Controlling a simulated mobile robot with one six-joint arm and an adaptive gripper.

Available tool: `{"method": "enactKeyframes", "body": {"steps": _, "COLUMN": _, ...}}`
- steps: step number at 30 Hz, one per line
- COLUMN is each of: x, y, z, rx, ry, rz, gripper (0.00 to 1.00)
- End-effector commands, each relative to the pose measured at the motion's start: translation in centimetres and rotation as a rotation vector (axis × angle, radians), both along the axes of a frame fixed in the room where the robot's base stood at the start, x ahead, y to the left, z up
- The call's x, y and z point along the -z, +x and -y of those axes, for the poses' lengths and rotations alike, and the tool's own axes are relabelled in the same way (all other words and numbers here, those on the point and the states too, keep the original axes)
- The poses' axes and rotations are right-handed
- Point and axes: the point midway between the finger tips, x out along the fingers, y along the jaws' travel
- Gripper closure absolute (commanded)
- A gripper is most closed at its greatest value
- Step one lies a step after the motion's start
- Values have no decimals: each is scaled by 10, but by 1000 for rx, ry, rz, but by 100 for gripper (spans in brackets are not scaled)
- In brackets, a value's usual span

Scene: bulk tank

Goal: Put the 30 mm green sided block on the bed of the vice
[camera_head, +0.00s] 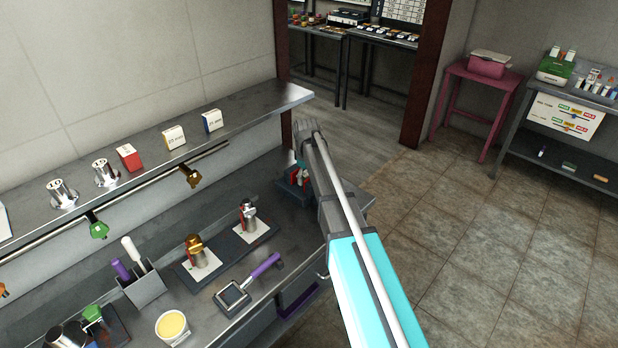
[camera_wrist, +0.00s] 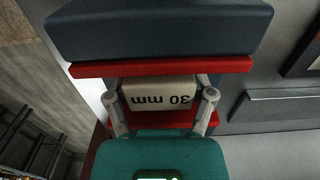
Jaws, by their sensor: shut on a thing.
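The block marked "30 mm" (camera_wrist: 160,93) shows a pale lettered face in the wrist view; its green sides are not visible. My gripper (camera_wrist: 160,99) is shut on it, with one finger at each end. The vice (camera_wrist: 160,32) has a dark body and red jaws. The block appears between the red parts; I cannot tell whether it touches the bed, which is hidden. In the head view the vice (camera_head: 286,190) stands at the right end of the lower bench, partly behind my arm. The block and fingertips are not clear there.
The upper shelf (camera_head: 262,104) holds a red block (camera_head: 129,157), a yellow-sided block (camera_head: 174,138), a blue-sided block (camera_head: 212,120) and metal cylinders. On the lower bench are fixtures on dark plates, a purple-handled tool (camera_head: 245,285) and a yellow-filled cup (camera_head: 172,327). Floor at right is clear.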

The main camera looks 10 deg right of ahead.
Motion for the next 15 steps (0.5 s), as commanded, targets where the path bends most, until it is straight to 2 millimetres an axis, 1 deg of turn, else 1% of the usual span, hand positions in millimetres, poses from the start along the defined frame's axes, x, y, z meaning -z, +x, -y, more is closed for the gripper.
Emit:
{"method": "enactKeyframes", "body": {"steps": 2, "x": 3, "y": 0, "z": 0, "rx": 0, "ry": 0, "rz": 0, "gripper": 86}}
{"method": "enactKeyframes", "body": {"steps": 3, "x": 3, "y": 0, "z": 0, "rx": 0, "ry": 0, "rz": 0, "gripper": 26}}
{"method": "enactKeyframes", "body": {"steps": 5, "x": 2, "y": 0, "z": 0, "rx": 0, "ry": 0, "rz": 0, "gripper": 15}}
{"method": "enactKeyframes", "body": {"steps": 6, "x": 2, "y": 0, "z": 0, "rx": 0, "ry": 0, "rz": 0, "gripper": 8}}
{"method": "enactKeyframes", "body": {"steps": 7, "x": 2, "y": 0, "z": 0, "rx": -1, "ry": 0, "rz": 0, "gripper": 2}}
{"method": "enactKeyframes", "body": {"steps": 8, "x": 2, "y": 0, "z": -1, "rx": -1, "ry": 0, "rz": 0, "gripper": 0}}
{"method": "enactKeyframes", "body": {"steps": 15, "x": 2, "y": 0, "z": -1, "rx": -1, "ry": 0, "rz": 0, "gripper": 0}}
